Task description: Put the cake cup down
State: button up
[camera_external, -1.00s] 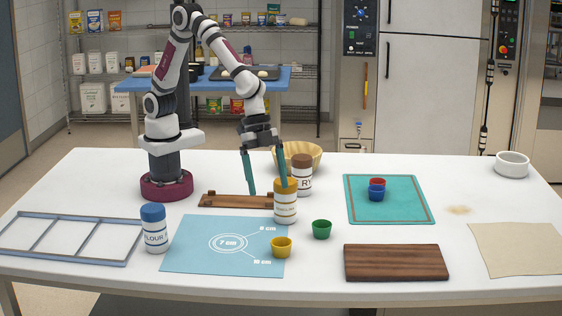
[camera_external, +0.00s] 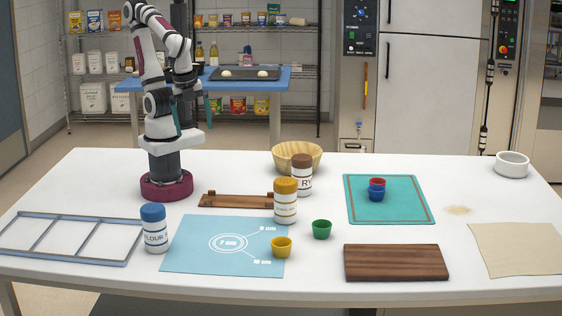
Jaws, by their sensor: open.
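Small cake cups stand on the white table. A red cup (camera_external: 377,182) sits in or on a blue cup (camera_external: 376,194) on the teal mat (camera_external: 411,214). A green cup (camera_external: 321,230) stands upright on bare table, and a yellow cup (camera_external: 281,247) stands by the right edge of the light-blue sheet (camera_external: 200,257). My gripper (camera_external: 193,122) is folded back close to my arm at the back left, open and empty, well away from every cup. Its teal fingers are partly hidden by my arm.
Yellow-lidded (camera_external: 285,207), brown-lidded (camera_external: 302,180) and blue-lidded (camera_external: 155,236) jars stand upright. A wicker basket (camera_external: 285,152), wooden rack (camera_external: 235,201), dark board (camera_external: 396,262), metal frame (camera_external: 70,257), cloth (camera_external: 525,249) and white bowl (camera_external: 512,164) surround them. Bare table lies right of the teal mat.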

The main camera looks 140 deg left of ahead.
aim_at(288, 249)
jog(key=w+d+f+n+t, duration=0.1)
jog(key=w+f+t, duration=0.2)
jog(key=w, duration=0.6)
jog(key=w+d+f+n+t+h, duration=0.1)
jog(key=w+d+f+n+t, duration=0.1)
jog(key=w+f, duration=0.4)
jog(key=w+d+f+n+t, duration=0.1)
jog(key=w+f+t, duration=0.4)
jog(key=w, duration=0.9)
jog(key=shift+d+f+h, duration=0.35)
jog(key=shift+d+h, duration=0.05)
jog(key=shift+d, duration=0.25)
jog(key=a+f+n+t+y, duration=0.1)
jog(key=w+a+f+n+t, duration=0.1)
jog(key=f+n+t, duration=0.1)
jog(key=shift+w+a+y, duration=0.15)
jog(key=shift+a+y, duration=0.1)
jog(key=shift+y, duration=0.15)
jog(key=shift+a+f, duration=0.1)
jog(key=shift+a, duration=0.1)
jog(key=x, duration=0.7)
jog(key=shift+w+a, duration=0.1)
jog(key=shift+w, duration=0.15)
